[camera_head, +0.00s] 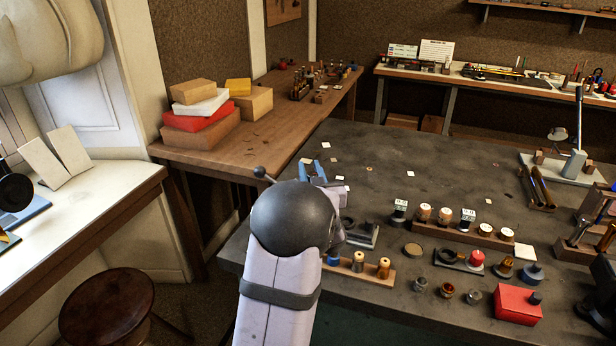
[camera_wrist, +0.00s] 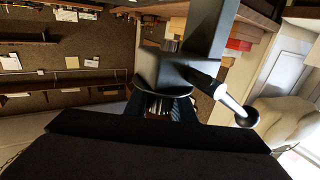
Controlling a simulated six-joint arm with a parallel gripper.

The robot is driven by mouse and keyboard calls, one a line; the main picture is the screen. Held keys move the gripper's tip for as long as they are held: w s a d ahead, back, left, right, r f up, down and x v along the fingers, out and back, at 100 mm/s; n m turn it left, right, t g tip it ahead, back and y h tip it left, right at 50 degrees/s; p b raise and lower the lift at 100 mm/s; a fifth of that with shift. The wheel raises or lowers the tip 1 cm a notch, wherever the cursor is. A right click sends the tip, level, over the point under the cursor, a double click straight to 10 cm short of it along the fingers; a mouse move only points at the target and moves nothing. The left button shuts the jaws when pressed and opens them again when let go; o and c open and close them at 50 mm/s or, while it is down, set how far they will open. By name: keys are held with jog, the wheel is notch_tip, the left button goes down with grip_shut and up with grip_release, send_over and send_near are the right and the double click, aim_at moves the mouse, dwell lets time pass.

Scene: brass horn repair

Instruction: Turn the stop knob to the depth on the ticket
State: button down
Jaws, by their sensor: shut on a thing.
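My gripper (camera_wrist: 165,108) is shut on a small ribbed piece under a dark upright machine (camera_wrist: 165,72) in the wrist view. The piece looks like the stop knob, but it is mostly hidden between the fingers. A steel lever (camera_wrist: 232,104) with a black ball end sticks out of the machine to the right. In the head view the lever's black ball (camera_head: 259,172) shows left of my arm, which hides the machine and most of my gripper. No ticket with a readable depth shows.
A wooden rack (camera_head: 455,236) with several capped pieces and small number cards stands right of my arm. A red box (camera_head: 517,305) sits at the front right. A lever press (camera_head: 574,160) stands at the right. The bench's middle is mostly clear.

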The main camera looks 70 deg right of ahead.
jog(key=shift+g, duration=0.3)
jog(key=c, duration=1.5)
grip_release()
jog(key=shift+s+a, duration=0.1)
jog(key=shift+b+v, duration=1.1)
jog(key=shift+v, duration=2.45)
